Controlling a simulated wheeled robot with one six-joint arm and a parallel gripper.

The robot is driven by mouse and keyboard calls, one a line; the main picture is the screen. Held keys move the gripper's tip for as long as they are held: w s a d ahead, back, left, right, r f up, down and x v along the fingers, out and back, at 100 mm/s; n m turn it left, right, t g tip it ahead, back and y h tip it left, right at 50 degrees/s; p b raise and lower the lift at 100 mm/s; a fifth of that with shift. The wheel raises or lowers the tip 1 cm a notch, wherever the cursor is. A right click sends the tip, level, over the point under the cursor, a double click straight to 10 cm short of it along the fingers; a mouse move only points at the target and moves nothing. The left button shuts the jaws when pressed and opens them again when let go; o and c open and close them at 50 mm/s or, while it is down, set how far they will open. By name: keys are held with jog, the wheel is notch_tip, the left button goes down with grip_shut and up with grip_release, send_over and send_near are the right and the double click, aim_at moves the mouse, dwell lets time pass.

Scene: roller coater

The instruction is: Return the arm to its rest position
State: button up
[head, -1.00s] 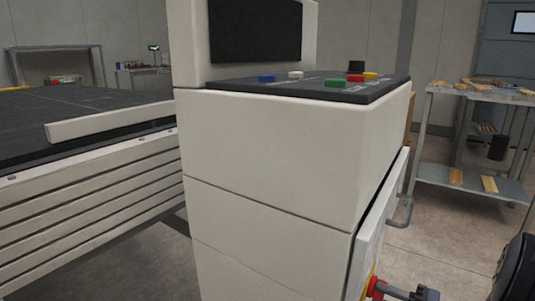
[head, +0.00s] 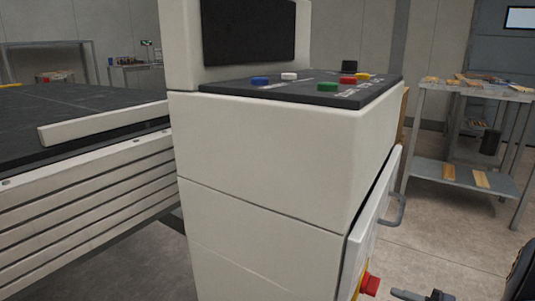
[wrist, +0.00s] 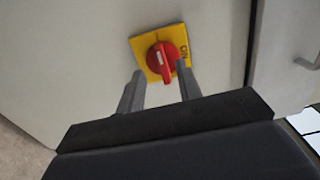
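My gripper (head: 422,296) shows at the bottom right of the head view, cut off by the frame's lower edge. It is to the right of the red rotary knob (head: 370,284) on the machine's side, with a gap between them. In the wrist view, my gripper's two fingers (wrist: 159,82) are spread apart with nothing held between them. The red knob (wrist: 163,60) on its yellow plate (wrist: 142,46) appears just beyond the fingertips. The letters "ON" show beside the knob. Most of my arm is out of view.
The white machine cabinet (head: 270,150) with its button panel (head: 315,88) fills the middle. Its side door has a grey handle (head: 398,210). A conveyor bed (head: 70,110) is at left. A metal table (head: 455,172) stands at right, with open floor before it.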

aim_at(366, 285)
jog(key=w+a+m+p, duration=0.1)
jog(key=a+m, duration=0.1)
jog(key=w+a+r+m+p, duration=0.1)
jog(key=w+a+m+p, duration=0.1)
jog(key=shift+a+p, duration=0.1)
jog(key=shift+p, duration=0.2)
jog(key=shift+m+p, duration=0.6)
jog(key=shift+m, duration=0.5)
